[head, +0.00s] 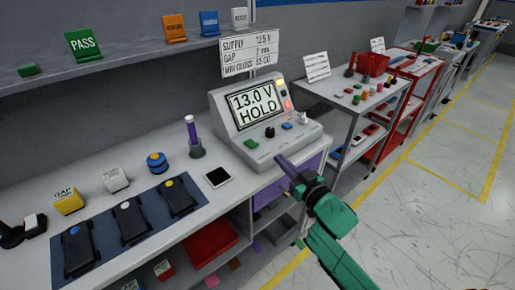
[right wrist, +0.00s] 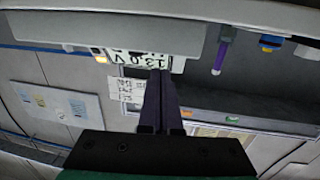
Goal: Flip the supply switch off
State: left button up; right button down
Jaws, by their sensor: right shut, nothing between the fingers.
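The grey console (head: 225,118) stands on the bench, its screen (head: 255,104) reading 13.0 V HOLD. Its sloped panel carries a green button (head: 251,143), a black knob (head: 270,132), a blue button (head: 287,126) and a pale knob (head: 302,119). I cannot make out which control is the supply switch; the fingers may hide it. My right gripper (head: 281,159) is shut and empty, its purple fingers at the console's lower front edge. I cannot tell whether they touch. In the right wrist view the shut fingers (right wrist: 159,73) point towards the upside-down screen (right wrist: 140,62). My left gripper is out of view.
A sign (head: 250,53) listing SUPPLY and GAP stands behind the console. A grey cart (head: 325,92) stands right. The floor at right is clear.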

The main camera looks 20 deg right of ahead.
jog(key=shift+a+r+n+t+y, duration=0.15)
jog(key=shift+a+r+n+y, duration=0.15)
jog(key=shift+r+y, duration=0.25)
jog(key=shift+a+r+n+t+y, duration=0.2)
jog(key=shift+r+n+y, duration=0.1)
jog(key=shift+r+y, duration=0.2)
jog(key=shift+a+r+n+t+y, duration=0.15)
jog(key=shift+a+r+n+y, duration=0.15)
jog(key=shift+r+y, duration=0.2)
jog(key=shift+w+r, duration=0.1)
jog(key=r+p, duration=0.2)
send_over(258, 151)
jog(key=shift+w+f, duration=0.1)
jog(key=shift+f, duration=0.15)
notch_tip(258, 151, down, 4)
jog(key=shift+a+r, duration=0.1)
jog(key=shift+r, duration=0.15)
jog(key=shift+f, duration=0.3)
